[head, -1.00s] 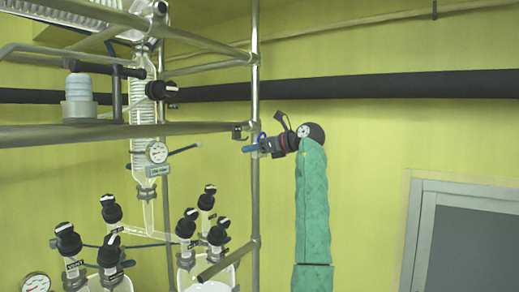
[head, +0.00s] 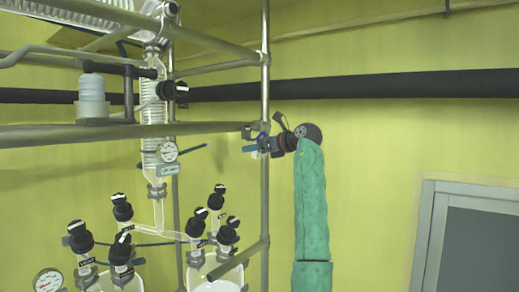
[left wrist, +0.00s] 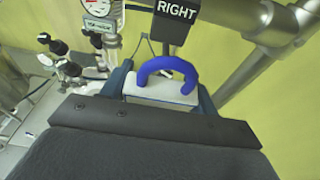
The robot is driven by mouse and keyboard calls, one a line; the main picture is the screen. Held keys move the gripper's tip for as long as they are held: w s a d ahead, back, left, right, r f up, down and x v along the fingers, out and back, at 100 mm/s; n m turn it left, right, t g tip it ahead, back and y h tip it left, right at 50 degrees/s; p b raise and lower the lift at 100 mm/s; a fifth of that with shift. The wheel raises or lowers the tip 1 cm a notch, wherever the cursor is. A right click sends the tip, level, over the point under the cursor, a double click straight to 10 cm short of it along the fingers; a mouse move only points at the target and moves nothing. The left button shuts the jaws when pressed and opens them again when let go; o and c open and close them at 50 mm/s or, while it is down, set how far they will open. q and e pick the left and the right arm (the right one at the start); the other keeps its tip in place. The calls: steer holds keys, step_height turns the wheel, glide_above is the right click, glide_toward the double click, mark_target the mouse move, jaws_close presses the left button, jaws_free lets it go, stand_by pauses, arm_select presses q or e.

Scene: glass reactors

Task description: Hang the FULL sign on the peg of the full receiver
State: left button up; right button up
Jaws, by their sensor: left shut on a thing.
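My left gripper (head: 259,146) is beside the upright post, close to a small dark fitting (head: 247,131) on the horizontal bar. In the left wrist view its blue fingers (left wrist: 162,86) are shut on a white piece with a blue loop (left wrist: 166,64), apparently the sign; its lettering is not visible. A black block lettered RIGHT (left wrist: 177,12) is just beyond the loop. My right gripper is not in view.
The metal post (head: 265,203) and horizontal bar (head: 50,136) stand close to the gripper. A dark pipe (head: 400,87) runs along the wall. Space right of my arm is clear.

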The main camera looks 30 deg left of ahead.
arm_select(q)
steer(key=x, duration=0.2)
steer(key=r+x, duration=0.1)
steer(key=x, duration=0.1)
stand_by(0.8)
steer(key=shift+a, duration=0.15)
stand_by(0.3)
steer(key=shift+a+f, duration=0.45)
steer(key=shift+f, duration=0.15)
stand_by(0.5)
steer(key=shift+s+a+f, duration=0.1)
steer(key=shift+a, duration=0.15)
steer(key=shift+d, duration=0.1)
stand_by(0.3)
